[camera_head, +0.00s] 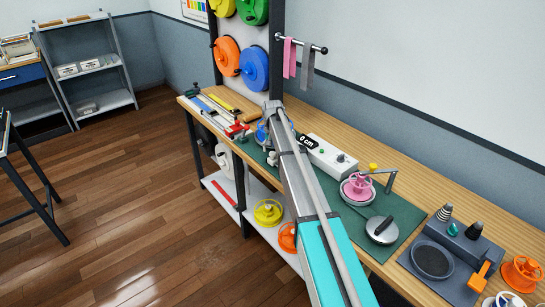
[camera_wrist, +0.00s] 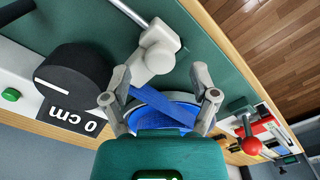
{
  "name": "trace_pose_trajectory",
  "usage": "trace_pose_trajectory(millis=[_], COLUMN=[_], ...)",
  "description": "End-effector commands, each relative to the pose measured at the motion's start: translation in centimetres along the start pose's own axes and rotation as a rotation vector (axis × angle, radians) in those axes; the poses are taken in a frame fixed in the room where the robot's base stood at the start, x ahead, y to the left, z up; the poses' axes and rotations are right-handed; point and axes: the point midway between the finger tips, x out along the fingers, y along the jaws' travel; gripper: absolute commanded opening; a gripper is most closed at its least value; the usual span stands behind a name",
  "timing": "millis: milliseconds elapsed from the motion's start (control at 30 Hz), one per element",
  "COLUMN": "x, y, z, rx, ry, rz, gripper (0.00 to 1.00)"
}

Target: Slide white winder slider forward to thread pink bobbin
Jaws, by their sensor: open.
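The pink bobbin (camera_head: 358,188) sits upright on a pale round base on the green mat, right of my arm in the head view. A white slider-like piece (camera_wrist: 157,48) sits on a metal rod in the wrist view, beyond my fingertips. My gripper (camera_wrist: 160,90) is open, its two grey fingers apart over a blue spool with a blue strap (camera_wrist: 158,112). I cannot tell whether the fingers touch the strap.
A white winder box (camera_head: 330,157) has a black knob (camera_wrist: 74,80), green button and "0 cm" label. A yellow-tipped arm (camera_head: 380,171) stands beside the bobbin. A silver dome with black handle (camera_head: 381,229) is nearer. A red clamp (camera_wrist: 250,145) is to the right in the wrist view.

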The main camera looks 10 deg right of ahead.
Motion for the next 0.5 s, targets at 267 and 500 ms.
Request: trace_pose_trajectory(millis=[267,500], x=[1.6,1.7], y=[0.0,0.0], z=[0.0,0.0], rx=[0.0,0.0], ry=[0.0,0.0], rz=[0.0,0.0], gripper=[0.76,0.76])
